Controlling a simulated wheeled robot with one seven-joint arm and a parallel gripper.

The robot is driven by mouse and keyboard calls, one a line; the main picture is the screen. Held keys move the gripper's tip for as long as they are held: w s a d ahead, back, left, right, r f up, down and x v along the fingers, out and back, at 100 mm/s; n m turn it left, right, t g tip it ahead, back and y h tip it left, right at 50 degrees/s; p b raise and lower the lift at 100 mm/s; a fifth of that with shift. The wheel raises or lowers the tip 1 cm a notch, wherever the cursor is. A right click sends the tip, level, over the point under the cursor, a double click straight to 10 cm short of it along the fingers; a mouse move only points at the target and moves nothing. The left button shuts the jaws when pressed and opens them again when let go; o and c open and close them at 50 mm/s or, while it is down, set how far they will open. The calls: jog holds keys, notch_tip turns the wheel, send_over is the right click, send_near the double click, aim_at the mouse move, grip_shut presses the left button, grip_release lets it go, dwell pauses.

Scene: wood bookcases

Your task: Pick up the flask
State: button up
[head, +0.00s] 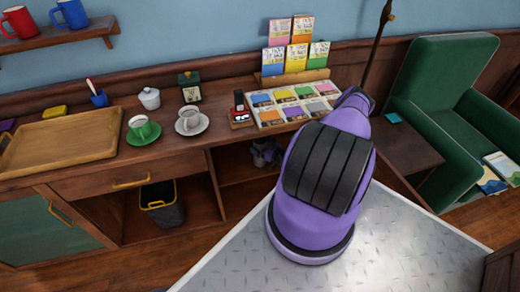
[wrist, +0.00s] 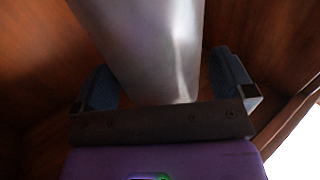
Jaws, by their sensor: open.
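In the wrist view, a smooth silver-grey cylinder, which looks like the flask (wrist: 150,45), stands between the two blue-grey fingers of my gripper (wrist: 164,82). The flask's top and bottom ends are not clear in this view. In the head view, the end of my arm reaches into the open compartment under the counter, and the flask cannot be made out there.
Brown wood walls (wrist: 280,35) of the compartment surround my gripper closely. The wooden counter (head: 225,120) above carries a tray (head: 62,141), a green cup (head: 139,127), a white cup (head: 188,119) and a card rack (head: 262,118). A dark bin (head: 163,211) stands in the left compartment.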

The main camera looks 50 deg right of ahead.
jog(key=shift+w, duration=0.15)
jog(key=c, duration=1.2)
jog(key=shift+r, duration=0.1)
